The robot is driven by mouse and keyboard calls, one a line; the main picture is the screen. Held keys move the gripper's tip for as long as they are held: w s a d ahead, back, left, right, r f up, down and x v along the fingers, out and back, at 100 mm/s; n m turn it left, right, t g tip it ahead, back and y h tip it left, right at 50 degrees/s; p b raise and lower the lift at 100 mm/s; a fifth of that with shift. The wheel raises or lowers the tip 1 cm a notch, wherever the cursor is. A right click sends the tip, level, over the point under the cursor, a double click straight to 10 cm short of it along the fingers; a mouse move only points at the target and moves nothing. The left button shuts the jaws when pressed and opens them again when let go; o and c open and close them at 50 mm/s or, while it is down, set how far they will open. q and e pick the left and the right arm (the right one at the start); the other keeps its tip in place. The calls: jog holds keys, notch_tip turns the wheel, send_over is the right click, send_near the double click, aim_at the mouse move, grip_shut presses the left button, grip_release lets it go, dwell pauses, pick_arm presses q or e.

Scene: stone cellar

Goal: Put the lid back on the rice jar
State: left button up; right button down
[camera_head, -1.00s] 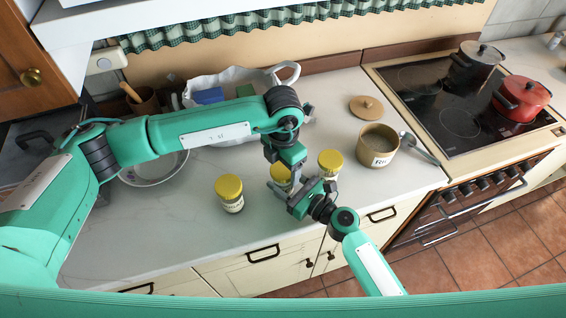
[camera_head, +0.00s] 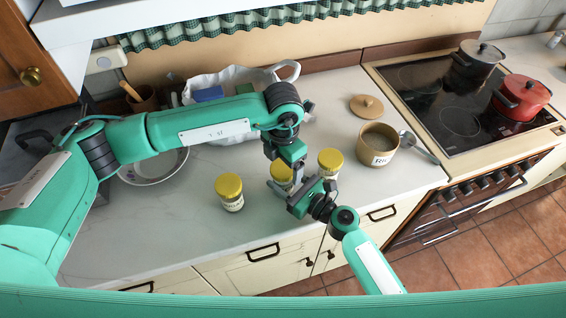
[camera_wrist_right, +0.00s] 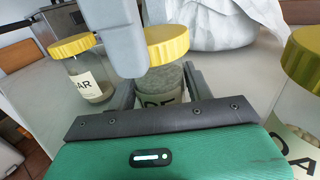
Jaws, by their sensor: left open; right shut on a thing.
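The rice jar (camera_head: 377,148) is a tan pot labelled "RI", standing open on the counter beside the hob. Its round tan lid (camera_head: 366,106) lies flat on the counter just behind it. My right gripper (camera_head: 283,190) is shut on the middle of three small yellow-lidded jars (camera_head: 281,173); this jar also shows in the right wrist view (camera_wrist_right: 160,85), upright with its lid on. My left gripper (camera_head: 283,166) is open, pointing down at that yellow lid. A grey finger of it partly hides the lid in the right wrist view. Whether it touches the lid I cannot tell.
Other yellow-lidded jars stand left (camera_head: 229,192) and right (camera_head: 330,164) of my grippers. A spoon (camera_head: 418,146) lies right of the rice jar. Pots stand on the hob (camera_head: 455,100).

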jog(key=c, duration=0.5)
grip_release()
pick_arm(q)
notch_tip(320, 180, up, 12)
jog(key=shift+f, duration=0.25)
notch_tip(320, 180, down, 4)
jog(key=b, duration=0.4)
jog(key=shift+f, duration=0.2)
pick_arm(e)
jog(key=v, duration=1.3)
jog(key=shift+f, duration=0.15)
pick_arm(q)
jog(key=shift+b, duration=0.3)
pick_arm(e)
jog(key=shift+s+d, duration=0.25)
jog(key=shift+d, duration=0.05)
pick_arm(q)
jog(key=shift+f, duration=0.1)
